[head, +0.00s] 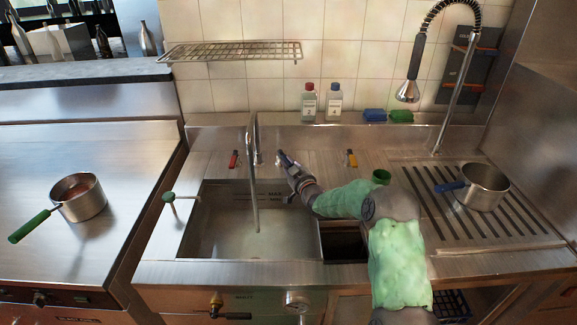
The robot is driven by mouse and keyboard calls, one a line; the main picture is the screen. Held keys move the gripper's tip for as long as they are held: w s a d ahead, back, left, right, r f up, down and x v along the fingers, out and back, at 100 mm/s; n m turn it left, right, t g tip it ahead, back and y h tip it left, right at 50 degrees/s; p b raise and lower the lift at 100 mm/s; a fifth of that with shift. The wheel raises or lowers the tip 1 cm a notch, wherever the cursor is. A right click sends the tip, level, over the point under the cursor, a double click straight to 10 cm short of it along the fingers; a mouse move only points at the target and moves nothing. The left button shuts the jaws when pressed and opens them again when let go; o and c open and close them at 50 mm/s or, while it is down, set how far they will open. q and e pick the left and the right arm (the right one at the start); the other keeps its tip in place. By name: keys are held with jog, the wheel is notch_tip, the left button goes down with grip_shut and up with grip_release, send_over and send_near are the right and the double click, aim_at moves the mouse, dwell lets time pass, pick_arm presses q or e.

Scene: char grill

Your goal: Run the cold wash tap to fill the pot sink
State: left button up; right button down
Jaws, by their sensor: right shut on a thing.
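The pot sink (193,222) is a square steel basin with level marks on its back wall. A curved steel spout (252,128) stands over it. A thin grey column (256,205) runs down from the spout into the basin; it looks like running water, but I cannot be sure. The basin floor looks pale and cloudy, and the water depth is unclear. My right gripper (284,160) is shut on the cold wash tap behind the sink's back right corner; the gripper mostly hides the tap. A red-handled tap (233,160) is left of the spout. My left gripper is not in view.
A yellow-handled tap (351,158) stands right of my gripper. A blue-handled pot (484,187) sits on the ribbed drainer (430,215). A spray hose (408,90) hangs above. Two bottles (309,103) stand on the ledge. A green-handled pan (80,198) is on the left counter.

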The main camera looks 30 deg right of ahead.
jog(key=shift+d+r, duration=0.2)
jog(key=shift+r, duration=0.2)
jog(key=c, duration=1.2)
grip_release()
jog(key=shift+o, duration=0.4)
jog(key=shift+f, duration=0.2)
jog(key=shift+a, duration=0.1)
jog(key=s+a, duration=0.1)
jog(key=s, duration=1)
jog(key=shift+s+a, duration=0.35)
jog(key=shift+s, duration=0.05)
